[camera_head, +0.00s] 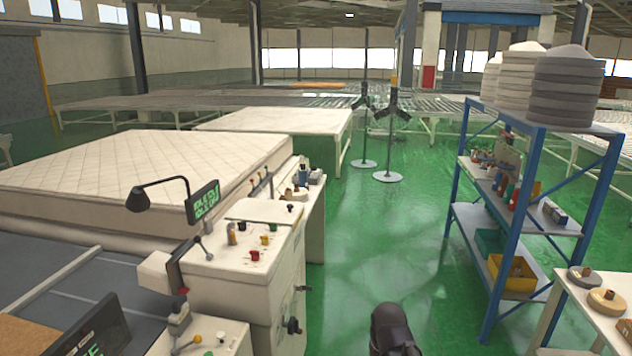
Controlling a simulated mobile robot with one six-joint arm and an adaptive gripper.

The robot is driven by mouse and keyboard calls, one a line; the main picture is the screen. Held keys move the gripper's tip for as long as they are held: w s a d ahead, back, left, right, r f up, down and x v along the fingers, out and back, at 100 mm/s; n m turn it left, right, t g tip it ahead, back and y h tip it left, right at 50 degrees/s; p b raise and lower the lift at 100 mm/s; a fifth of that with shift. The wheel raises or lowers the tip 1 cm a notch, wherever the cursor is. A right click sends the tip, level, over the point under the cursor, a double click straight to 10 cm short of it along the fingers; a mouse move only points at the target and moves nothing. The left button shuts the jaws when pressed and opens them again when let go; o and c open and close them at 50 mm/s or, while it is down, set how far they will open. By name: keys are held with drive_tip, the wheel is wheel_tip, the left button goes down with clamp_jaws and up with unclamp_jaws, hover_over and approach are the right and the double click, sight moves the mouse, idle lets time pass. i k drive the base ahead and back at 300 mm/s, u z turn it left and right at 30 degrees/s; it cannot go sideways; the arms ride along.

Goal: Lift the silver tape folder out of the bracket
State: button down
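I cannot make out the silver tape folder or its bracket for certain. A small grey metal part (181,311) with a red knob stands at the front left corner of the cream sewing machine (240,262), but it is too small to identify. A dark rounded part at the bottom edge, right of the machine, looks like a piece of my own arm. My gripper's fingers do not show.
A quilted mattress (150,170) lies behind the machine, with a black lamp (139,199) and a display (203,203) in front of it. A blue shelf rack (501,240) and a side table (592,312) stand at right. The green floor (380,235) between is mostly clear.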

sight(179, 313)
drive_tip(key=u, duration=1.1)
drive_tip(key=k, duration=0.65)
drive_tip(key=u, duration=0.35)
drive_tip(key=i, duration=1.4)
drive_tip(key=z, duration=0.3)
